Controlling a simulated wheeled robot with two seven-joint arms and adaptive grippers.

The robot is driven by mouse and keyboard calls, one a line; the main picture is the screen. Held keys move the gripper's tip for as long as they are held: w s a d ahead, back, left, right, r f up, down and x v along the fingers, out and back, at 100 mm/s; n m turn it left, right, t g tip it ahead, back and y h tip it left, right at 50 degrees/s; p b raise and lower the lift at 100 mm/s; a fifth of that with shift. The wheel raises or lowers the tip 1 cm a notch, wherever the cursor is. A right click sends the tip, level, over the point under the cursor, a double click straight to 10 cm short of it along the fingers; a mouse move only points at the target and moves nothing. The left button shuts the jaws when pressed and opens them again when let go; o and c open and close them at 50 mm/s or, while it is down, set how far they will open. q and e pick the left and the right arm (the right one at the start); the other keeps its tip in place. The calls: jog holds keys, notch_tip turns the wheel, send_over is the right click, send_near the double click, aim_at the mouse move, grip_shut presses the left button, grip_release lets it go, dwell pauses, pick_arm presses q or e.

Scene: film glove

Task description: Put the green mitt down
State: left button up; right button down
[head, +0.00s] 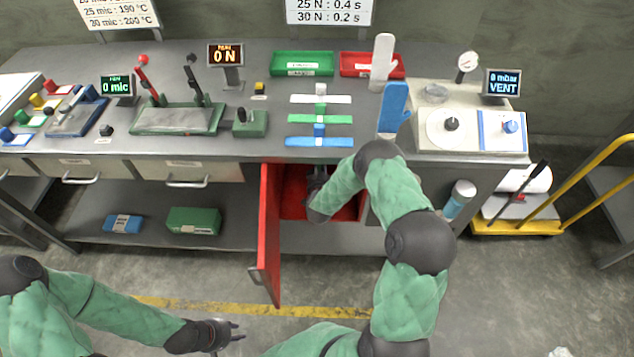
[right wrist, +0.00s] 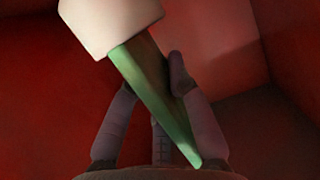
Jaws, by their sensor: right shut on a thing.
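The green mitt (right wrist: 158,95) shows in the right wrist view as a narrow green piece, seen nearly edge-on and tilted. A pale cream block (right wrist: 108,25) is at its upper end; I cannot tell whether the two are joined. My right gripper (right wrist: 152,75) is shut on the green mitt, inside a red-walled cabinet. In the head view my right arm hides most of that gripper, and the mitt does not show. My left gripper (head: 228,332) is open and empty, low over the floor.
The red cabinet door (head: 269,230) stands open to the left of the compartment (head: 292,200). A blue mitt (head: 392,108) and a white mitt (head: 382,62) stand upright on the bench. A green box (head: 194,220) lies on the lower shelf.

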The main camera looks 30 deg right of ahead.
notch_tip(320, 180, down, 8)
jog(key=b, duration=0.3)
jog(key=shift+r, duration=0.2)
jog(key=c, duration=1.2)
grip_release()
